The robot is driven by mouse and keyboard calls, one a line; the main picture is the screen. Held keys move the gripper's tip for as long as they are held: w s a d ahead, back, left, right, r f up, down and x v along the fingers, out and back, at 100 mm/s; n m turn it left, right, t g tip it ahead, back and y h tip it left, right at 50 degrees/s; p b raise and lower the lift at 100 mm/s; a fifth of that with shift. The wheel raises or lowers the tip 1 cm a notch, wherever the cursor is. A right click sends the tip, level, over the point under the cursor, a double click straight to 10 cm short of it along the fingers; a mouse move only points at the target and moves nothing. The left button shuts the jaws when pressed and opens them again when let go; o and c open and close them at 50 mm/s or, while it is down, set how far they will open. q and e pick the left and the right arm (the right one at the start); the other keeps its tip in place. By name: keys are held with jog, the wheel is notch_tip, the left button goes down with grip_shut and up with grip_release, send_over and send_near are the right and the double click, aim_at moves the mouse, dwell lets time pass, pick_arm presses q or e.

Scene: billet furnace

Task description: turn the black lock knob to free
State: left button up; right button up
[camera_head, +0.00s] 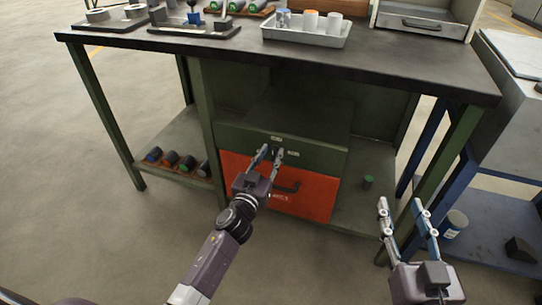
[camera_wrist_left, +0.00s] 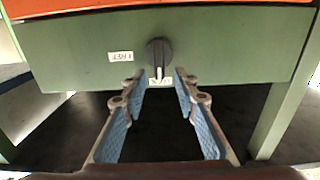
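The black lock knob (camera_wrist_left: 158,52) sits on the green front panel (camera_wrist_left: 215,50) of the drawer unit. Its ridge looks about vertical in the left wrist view, in line with a small white label (camera_wrist_left: 160,81) at the knob's edge. A second white label (camera_wrist_left: 120,56) is beside it. My left gripper (camera_head: 268,151) is open in front of the knob, with its fingertips (camera_wrist_left: 157,80) on either side of the knob's line; contact is not visible. In the head view the fingers partly hide the knob.
An orange drawer (camera_head: 318,192) with a dark handle is below the panel. The dark bench top (camera_head: 340,68) overhangs it, with a white tray (camera_head: 305,38) on top. Several coloured cylinders (camera_head: 172,160) lie on the left lower shelf. A blue-framed stand (camera_head: 500,235) is at right.

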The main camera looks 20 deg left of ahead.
pick_arm(q)
jog(key=shift+w, duration=0.15)
jog(key=shift+c, duration=0.7)
grip_shut()
